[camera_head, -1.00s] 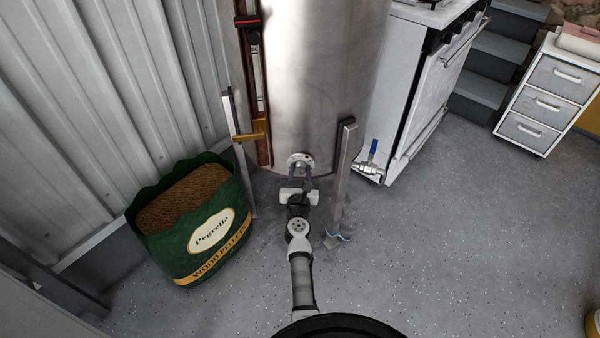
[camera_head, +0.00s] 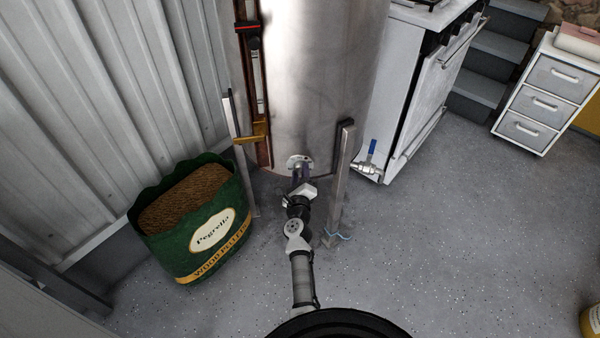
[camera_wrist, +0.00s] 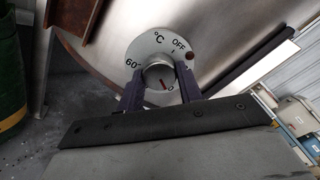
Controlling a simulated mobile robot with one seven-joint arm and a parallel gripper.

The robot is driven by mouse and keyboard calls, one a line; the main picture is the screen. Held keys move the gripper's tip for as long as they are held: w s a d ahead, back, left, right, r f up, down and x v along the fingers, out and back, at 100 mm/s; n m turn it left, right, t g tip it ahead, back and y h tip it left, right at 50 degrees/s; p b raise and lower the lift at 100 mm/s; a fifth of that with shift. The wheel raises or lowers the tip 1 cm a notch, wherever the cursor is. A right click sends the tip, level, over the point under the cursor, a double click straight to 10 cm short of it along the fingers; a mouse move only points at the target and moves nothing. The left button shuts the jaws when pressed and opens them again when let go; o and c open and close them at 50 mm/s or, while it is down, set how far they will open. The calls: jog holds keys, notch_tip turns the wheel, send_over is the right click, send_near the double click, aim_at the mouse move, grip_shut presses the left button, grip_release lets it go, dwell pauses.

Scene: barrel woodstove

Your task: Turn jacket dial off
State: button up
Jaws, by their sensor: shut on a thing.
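The jacket dial is a round metal knob (camera_wrist: 159,76) on a pale round plate (camera_wrist: 147,47) low on the steel tank (camera_head: 320,90). In the wrist view the plate reads "OFF", "°C", "60" and "0". A red line on the knob points down in that picture, near the "0" and away from "OFF". My gripper (camera_wrist: 161,80) is shut on the knob, one dark purple finger on each side. In the head view the plate (camera_head: 299,161) shows just above my gripper (camera_head: 301,174); the knob is mostly hidden there.
A metal leg (camera_head: 342,185) stands close right of my arm, with a blue-handled valve (camera_head: 371,158) beyond it. A green pellet bag (camera_head: 195,222) stands to the left. A brass valve handle (camera_head: 250,134) is up left.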

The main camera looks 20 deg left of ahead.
jog(key=n, duration=0.2)
jog(key=n+p, duration=0.1)
jog(key=n, duration=0.3)
jog(key=shift+w+r+p, duration=0.1)
jog(key=shift+r+p, duration=0.15)
jog(key=shift+p, duration=0.05)
jog(key=n+p, duration=0.2)
jog(key=n, duration=0.4)
jog(key=n+p, duration=0.2)
jog(key=n, duration=0.4)
jog(key=shift+r+p, duration=0.15)
jog(key=shift+p, duration=0.2)
jog(key=n+p, duration=0.1)
jog(key=n, duration=0.4)
jog(key=shift+a+n+p, duration=0.1)
jog(key=shift+n+p, duration=0.2)
jog(key=shift+p, duration=0.1)
jog(key=o, duration=1)
jog(key=shift+f, duration=0.2)
